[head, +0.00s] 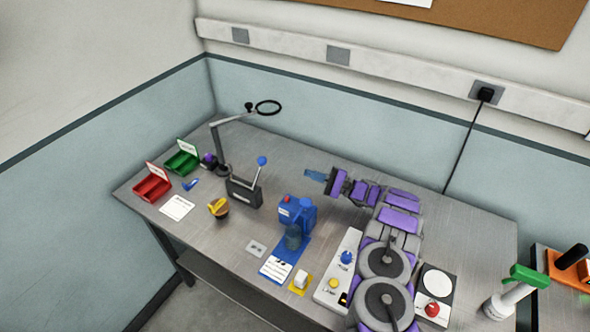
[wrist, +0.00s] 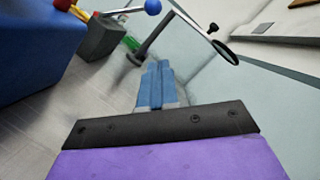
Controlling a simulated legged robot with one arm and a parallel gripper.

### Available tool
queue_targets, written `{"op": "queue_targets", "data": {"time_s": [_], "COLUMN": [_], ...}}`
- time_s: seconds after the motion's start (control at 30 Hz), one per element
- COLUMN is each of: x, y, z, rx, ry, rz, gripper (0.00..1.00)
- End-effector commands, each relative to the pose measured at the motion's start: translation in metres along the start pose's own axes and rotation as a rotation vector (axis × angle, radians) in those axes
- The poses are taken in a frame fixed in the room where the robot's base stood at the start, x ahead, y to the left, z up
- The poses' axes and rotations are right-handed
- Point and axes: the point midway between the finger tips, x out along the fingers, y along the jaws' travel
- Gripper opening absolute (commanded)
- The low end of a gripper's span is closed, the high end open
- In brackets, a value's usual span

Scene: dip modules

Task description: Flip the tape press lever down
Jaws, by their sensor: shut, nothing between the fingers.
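A dark grey box with a lever, which looks like the tape press (head: 243,193), stands left of the middle of the table. Its lever ends in a blue ball (head: 262,160) and points up, tilted slightly to the right. In the wrist view the grey box (wrist: 103,38) is at the upper left, with the blue ball (wrist: 152,6) at the top edge. My gripper (head: 314,175) has blue fingers and is to the right of the lever, apart from it. In the wrist view the fingers (wrist: 156,75) are together and empty.
A blue machine (head: 297,215) stands between my arm and the table's front edge; its blue side (wrist: 35,50) fills the wrist view's left. A magnifier stand (head: 222,168) is behind the press. Red (head: 152,188) and green (head: 182,163) bins are at far left. The table's back is clear.

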Motion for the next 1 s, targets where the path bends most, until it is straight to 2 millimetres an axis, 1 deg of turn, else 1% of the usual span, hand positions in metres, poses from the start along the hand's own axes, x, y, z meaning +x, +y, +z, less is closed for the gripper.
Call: {"op": "queue_targets", "data": {"time_s": [0.03,0.17,0.3,0.5,0.73,0.9,1.0], "x": [0.009,0.033,0.062,0.098,0.11,0.119,0.121], "y": [0.001,0.002,0.003,0.002,-0.001,0.001,0.001], "z": [0.001,0.002,0.002,0.002,0.02,0.027,0.029], "rx": [0.0,0.0,-0.001,0.0,0.001,0.001,0.001], "ry": [-0.004,-0.005,-0.003,-0.003,-0.003,-0.002,-0.001], "rz": [0.002,0.005,0.006,0.003,-0.001,0.002,0.002], "gripper": [0.0,0.0,0.0,0.0,0.0,0.0,0.0]}}
